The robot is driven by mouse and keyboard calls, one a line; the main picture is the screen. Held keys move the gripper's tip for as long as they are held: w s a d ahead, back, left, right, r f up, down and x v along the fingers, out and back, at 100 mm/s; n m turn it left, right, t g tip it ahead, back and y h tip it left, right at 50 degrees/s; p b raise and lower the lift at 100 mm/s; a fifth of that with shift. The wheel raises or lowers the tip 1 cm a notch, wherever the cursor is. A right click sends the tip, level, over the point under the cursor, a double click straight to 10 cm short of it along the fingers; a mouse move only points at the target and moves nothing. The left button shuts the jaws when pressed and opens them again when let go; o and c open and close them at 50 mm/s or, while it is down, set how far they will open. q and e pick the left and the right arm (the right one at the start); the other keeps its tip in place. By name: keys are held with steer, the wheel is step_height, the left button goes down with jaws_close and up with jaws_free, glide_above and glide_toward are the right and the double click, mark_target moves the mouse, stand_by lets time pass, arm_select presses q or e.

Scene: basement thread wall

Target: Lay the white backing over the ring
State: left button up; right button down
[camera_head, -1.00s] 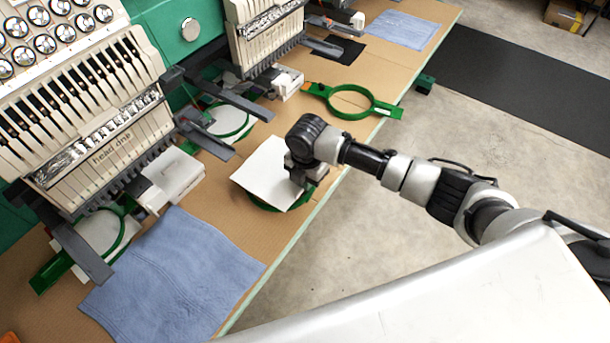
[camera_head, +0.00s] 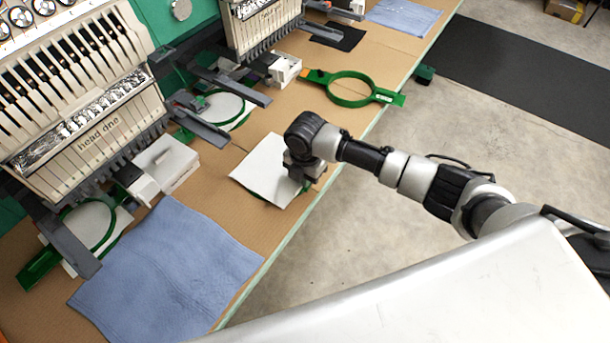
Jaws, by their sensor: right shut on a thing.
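The white backing (camera_head: 266,172) is a square sheet in the middle of the tan table, near its front edge. My right gripper (camera_head: 302,183) points down at the sheet's right edge and is shut on the backing there. Its fingertips are mostly hidden by the wrist. I cannot tell whether the sheet rests flat on the ring all over. My left gripper is not in view.
An empty green hoop (camera_head: 351,103) lies on the table behind. A blue cloth (camera_head: 165,268) lies at front left, another (camera_head: 403,16) at the far end. An embroidery machine head (camera_head: 85,110) stands at the left, with hoops below. A black patch (camera_head: 343,38) lies farther back.

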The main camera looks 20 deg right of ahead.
stand_by(0.4)
steer(key=c, duration=1.2)
jaws_free()
